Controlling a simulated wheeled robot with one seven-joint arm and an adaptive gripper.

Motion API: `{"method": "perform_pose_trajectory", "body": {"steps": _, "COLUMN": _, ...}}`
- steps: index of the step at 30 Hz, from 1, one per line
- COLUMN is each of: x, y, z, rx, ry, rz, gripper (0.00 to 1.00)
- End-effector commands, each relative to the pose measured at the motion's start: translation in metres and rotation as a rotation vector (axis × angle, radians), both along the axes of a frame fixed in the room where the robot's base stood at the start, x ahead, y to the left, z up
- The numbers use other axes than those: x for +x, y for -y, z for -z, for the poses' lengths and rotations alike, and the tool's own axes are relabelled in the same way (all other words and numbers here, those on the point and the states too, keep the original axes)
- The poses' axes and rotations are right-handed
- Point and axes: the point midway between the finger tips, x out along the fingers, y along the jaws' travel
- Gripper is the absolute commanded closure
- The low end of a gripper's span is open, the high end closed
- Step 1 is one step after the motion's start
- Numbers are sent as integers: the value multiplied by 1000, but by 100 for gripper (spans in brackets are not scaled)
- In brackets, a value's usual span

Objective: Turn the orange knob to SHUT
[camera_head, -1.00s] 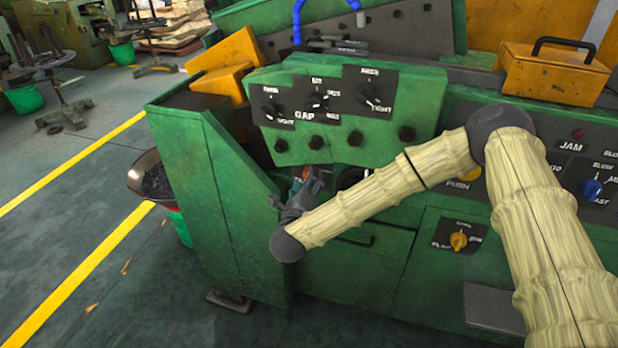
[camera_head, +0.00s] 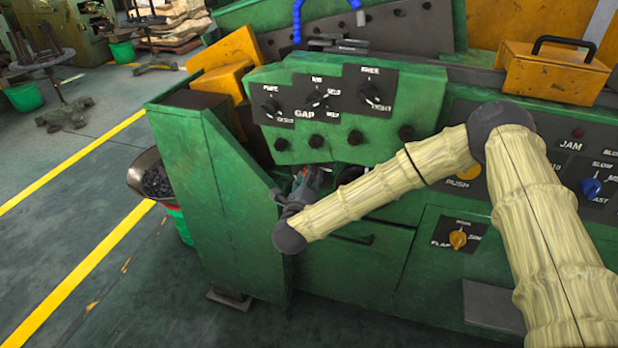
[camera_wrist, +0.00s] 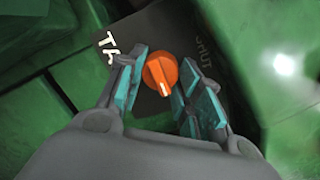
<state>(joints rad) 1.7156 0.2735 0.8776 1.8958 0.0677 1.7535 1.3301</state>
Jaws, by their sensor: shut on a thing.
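The orange knob (camera_wrist: 160,75) sits on a dark label plate (camera_wrist: 195,35) in the wrist view. Its white mark points toward the bottom of the picture, slightly right. Letters reading "SHUT" run along the plate right of the knob; part of another word shows at its left. My gripper (camera_wrist: 158,92) has its teal pads on both sides of the knob and is shut on it. In the head view my gripper (camera_head: 306,184) is low against the green machine, under the GAP panel. The knob is mostly hidden there.
Above my gripper is the GAP panel (camera_head: 345,135) with several black knobs. A green cabinet wall (camera_head: 215,190) stands close at its left. A yellow knob (camera_head: 458,240) and a blue knob (camera_head: 591,187) are farther right.

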Motion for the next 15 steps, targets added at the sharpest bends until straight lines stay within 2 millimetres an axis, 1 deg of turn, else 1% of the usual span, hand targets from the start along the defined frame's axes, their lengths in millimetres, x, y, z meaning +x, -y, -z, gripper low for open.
{"method": "perform_pose_trajectory", "body": {"steps": 8, "x": 0, "y": 0, "z": -2, "rx": -85, "ry": -27, "rz": 0, "gripper": 89}}
{"method": "perform_pose_trajectory", "body": {"steps": 15, "x": 0, "y": 0, "z": -4, "rx": -263, "ry": -83, "rz": 1, "gripper": 89}}
